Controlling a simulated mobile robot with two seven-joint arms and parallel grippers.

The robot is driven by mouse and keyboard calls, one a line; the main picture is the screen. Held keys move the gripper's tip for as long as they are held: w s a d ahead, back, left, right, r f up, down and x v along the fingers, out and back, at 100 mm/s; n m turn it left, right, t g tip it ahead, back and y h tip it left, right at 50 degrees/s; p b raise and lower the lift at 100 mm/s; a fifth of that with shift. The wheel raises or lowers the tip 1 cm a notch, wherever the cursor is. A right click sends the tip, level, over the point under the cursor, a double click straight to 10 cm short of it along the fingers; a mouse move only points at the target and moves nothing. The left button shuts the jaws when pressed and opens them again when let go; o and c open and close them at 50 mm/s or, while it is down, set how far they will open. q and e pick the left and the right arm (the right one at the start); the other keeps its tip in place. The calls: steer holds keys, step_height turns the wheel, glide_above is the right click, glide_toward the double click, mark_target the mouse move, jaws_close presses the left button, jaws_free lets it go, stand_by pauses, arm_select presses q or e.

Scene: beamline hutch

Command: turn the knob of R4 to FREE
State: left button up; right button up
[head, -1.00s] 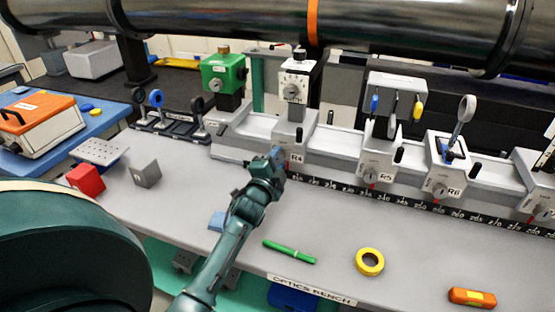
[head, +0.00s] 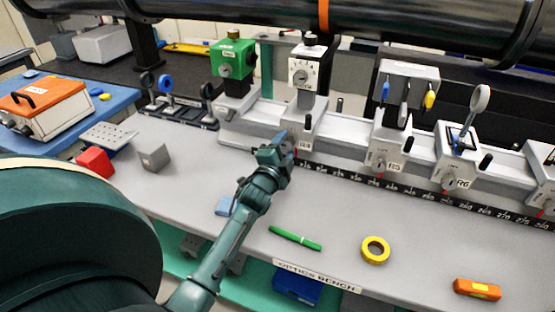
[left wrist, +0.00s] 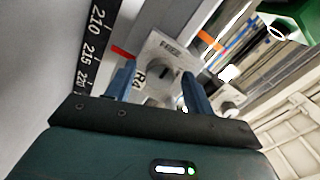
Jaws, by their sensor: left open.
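The R4 carrier (head: 301,117) stands on the bench rail and bears a white box with a dial. Its R4 label shows just right of my left gripper (head: 279,150), which hides its knob in the head view. In the left wrist view, the R4 knob (left wrist: 161,72) is a grey disc with a dark slot on a pale plate with small lettering, too blurred to read. The blue fingers of my left gripper (left wrist: 158,78) are open, one on each side of the knob in the picture. I cannot tell whether they touch it. My right gripper is not in view.
Carriers R5 (head: 390,140) and R6 (head: 455,155) stand further right on the rail. A green box (head: 233,62) stands left of R4. A green pen (head: 295,238), yellow tape roll (head: 375,250) and orange tool (head: 477,289) lie on the bench in front.

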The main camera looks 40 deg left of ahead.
arm_select(q)
steer(key=v, duration=1.2)
steer(key=shift+s+b, duration=0.25)
steer(key=shift+b, duration=0.15)
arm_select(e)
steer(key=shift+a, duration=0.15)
arm_select(q)
steer(key=shift+s+f, duration=0.1)
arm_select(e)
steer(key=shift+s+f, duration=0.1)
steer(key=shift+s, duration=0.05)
